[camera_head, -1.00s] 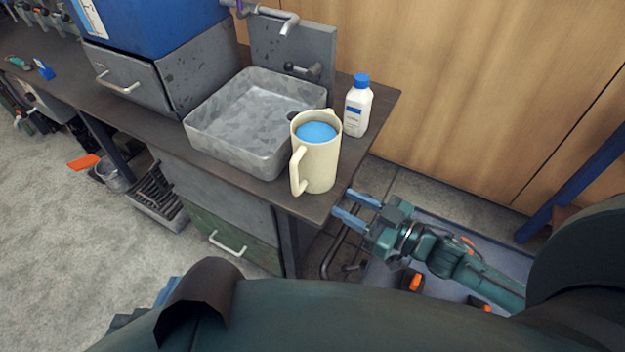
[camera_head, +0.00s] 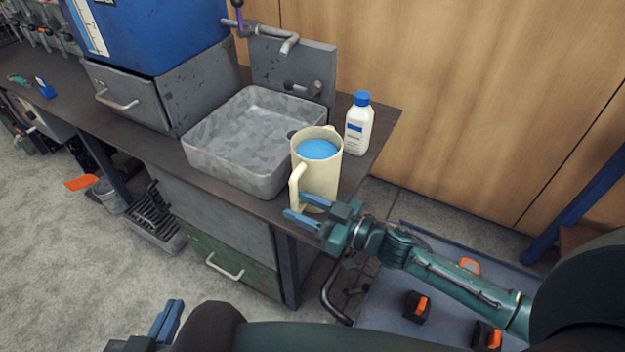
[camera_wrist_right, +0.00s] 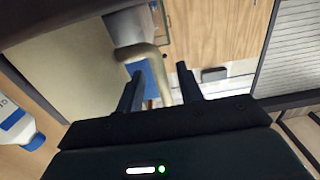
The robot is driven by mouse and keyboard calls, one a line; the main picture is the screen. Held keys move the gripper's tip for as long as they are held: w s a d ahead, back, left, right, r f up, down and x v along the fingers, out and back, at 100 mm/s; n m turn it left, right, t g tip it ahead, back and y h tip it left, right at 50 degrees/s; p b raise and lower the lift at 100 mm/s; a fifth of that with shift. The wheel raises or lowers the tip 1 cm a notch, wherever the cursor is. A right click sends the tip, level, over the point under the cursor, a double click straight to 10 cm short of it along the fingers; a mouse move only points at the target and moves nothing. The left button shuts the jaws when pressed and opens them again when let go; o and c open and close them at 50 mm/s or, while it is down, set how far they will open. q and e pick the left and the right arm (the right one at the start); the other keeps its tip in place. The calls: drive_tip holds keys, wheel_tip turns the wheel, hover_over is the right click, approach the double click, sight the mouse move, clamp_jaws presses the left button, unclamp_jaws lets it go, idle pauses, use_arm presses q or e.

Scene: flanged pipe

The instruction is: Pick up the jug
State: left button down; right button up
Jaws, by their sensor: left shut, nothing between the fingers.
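The cream jug (camera_head: 322,175), with blue contents at its top, stands upright on the dark worktop near the front right corner. Its handle (camera_head: 296,187) faces the front left. My right gripper (camera_head: 297,207) is open low beside the jug, near the handle's lower end. In the right wrist view, the open fingers (camera_wrist_right: 160,70) are spread with the curved handle (camera_wrist_right: 160,62) showing between their tips; I cannot tell whether they touch it. The jug body (camera_wrist_right: 75,65) fills the left of that view. My left gripper (camera_head: 166,318) is shut and empty at the bottom left, away from the bench.
A grey sink (camera_head: 245,170) stands close left of the jug. A white bottle with a blue cap (camera_head: 358,128) is just behind it on the right, also in the wrist view (camera_wrist_right: 20,128). The worktop (camera_head: 378,140) ends close to the jug's right. A wooden wall (camera_head: 450,100) lies behind.

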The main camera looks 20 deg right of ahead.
drive_tip(key=shift+x, duration=1.15)
clamp_jaws()
idle(0.5)
drive_tip(key=shift+r, duration=0.3)
